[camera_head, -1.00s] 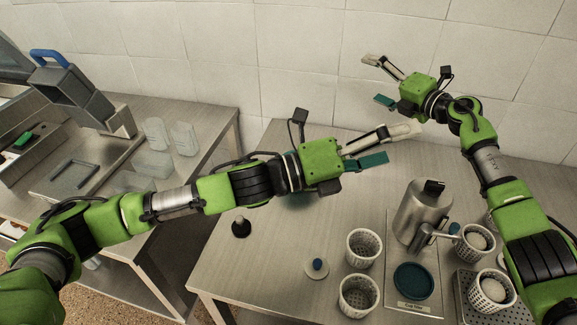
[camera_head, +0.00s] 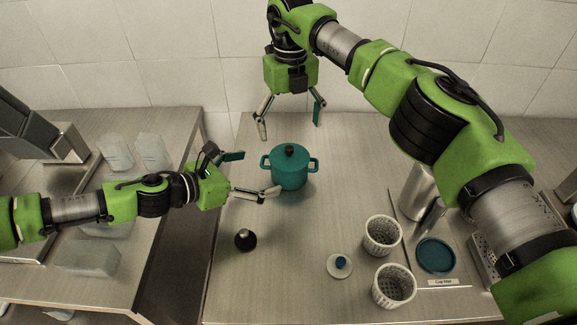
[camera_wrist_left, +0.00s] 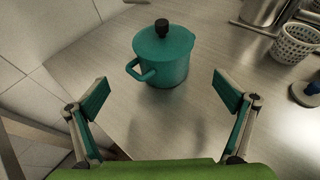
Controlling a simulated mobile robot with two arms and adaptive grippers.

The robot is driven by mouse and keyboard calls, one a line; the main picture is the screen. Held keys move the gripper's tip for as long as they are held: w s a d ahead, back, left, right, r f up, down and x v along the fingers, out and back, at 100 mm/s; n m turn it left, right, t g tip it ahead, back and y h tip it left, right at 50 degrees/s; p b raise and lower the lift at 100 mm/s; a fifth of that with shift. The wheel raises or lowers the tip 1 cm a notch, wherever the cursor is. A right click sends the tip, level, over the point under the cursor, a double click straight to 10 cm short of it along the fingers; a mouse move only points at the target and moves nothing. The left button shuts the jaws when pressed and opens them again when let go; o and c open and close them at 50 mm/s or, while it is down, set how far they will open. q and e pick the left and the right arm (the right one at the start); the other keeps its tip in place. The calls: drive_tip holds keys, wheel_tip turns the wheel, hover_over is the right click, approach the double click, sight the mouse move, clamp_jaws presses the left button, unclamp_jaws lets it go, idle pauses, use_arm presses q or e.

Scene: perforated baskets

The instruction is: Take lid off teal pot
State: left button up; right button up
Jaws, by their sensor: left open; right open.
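The teal pot (camera_head: 291,176) stands upright on the metal table, with a handle on each side. Its teal lid (camera_head: 282,157) is on it and has a black knob (camera_head: 290,150). In the left wrist view the pot (camera_wrist_left: 170,68) stands beyond and between my left fingers, with the lid on. My left gripper (camera_head: 257,174) is open and empty, left of the pot. In its wrist view, its fingers (camera_wrist_left: 160,98) are spread wide. My right gripper (camera_head: 290,129) is open and empty, pointing down above and behind the pot.
A black-knobbed object (camera_head: 245,239) stands front left of the pot. A white disc with a blue knob (camera_head: 339,265) and perforated baskets (camera_head: 382,236) stand front right. A metal vessel (camera_head: 415,190) is at the right. A gap separates this table from the left one.

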sight(285, 166)
use_arm(q)
drive_tip(key=x, duration=0.9)
drive_tip(key=shift+w+d, duration=0.15)
drive_tip(key=shift+d, duration=0.05)
use_arm(e)
drive_tip(key=shift+a, duration=0.15)
